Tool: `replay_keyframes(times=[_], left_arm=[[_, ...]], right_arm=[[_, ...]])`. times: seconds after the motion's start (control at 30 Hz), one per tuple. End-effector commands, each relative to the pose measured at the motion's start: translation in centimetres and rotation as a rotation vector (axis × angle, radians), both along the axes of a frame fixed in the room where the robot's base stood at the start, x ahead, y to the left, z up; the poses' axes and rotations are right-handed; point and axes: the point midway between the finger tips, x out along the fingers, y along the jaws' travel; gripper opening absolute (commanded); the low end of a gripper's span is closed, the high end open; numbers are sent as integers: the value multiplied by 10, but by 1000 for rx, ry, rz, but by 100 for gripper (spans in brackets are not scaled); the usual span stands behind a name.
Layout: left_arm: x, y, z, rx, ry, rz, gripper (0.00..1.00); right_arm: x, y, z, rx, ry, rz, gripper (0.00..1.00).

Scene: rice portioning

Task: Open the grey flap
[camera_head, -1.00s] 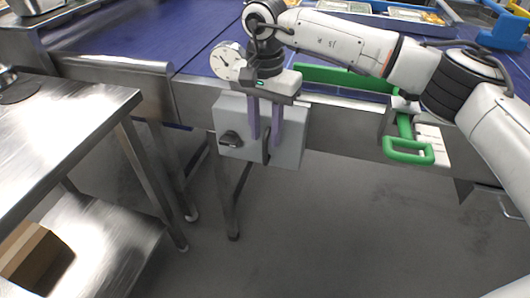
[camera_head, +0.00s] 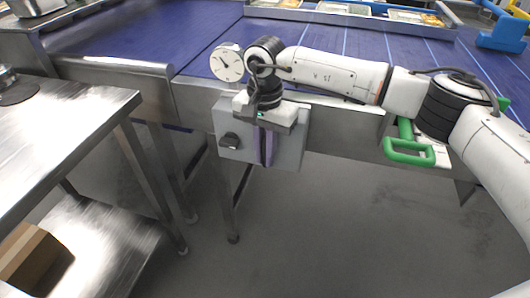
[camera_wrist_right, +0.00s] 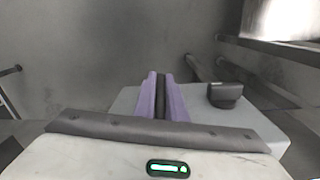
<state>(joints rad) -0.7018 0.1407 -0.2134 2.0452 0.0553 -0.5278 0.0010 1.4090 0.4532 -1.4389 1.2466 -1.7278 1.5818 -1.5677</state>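The fingers hide most of the handle. My left gripper is not in view.
A steel table (camera_head: 70,115) with a lower shelf and a cardboard box (camera_head: 30,255) stands at left. The blue conveyor (camera_head: 130,40) runs behind. A round dial (camera_head: 227,64) stands above the flap, and a green handle (camera_head: 410,157) hangs to the right. The floor in front is clear.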

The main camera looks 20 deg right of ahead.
Motion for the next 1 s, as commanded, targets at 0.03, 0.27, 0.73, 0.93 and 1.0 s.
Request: replay_keyframes(times=[0.03, 0.27, 0.73, 0.93, 1.0], left_arm=[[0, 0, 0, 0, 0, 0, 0], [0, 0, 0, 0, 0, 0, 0], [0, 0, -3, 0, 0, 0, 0], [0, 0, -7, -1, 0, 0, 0], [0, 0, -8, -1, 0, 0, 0]], right_arm=[[0, 0, 0, 0, 0, 0, 0], [-1, -1, 1, 0, 0, 11, 0], [-32, -13, 0, 1, -1, 269, 0], [-47, -23, 0, 1, -1, 417, 0], [-51, -27, 0, 1, -1, 461, 0]])
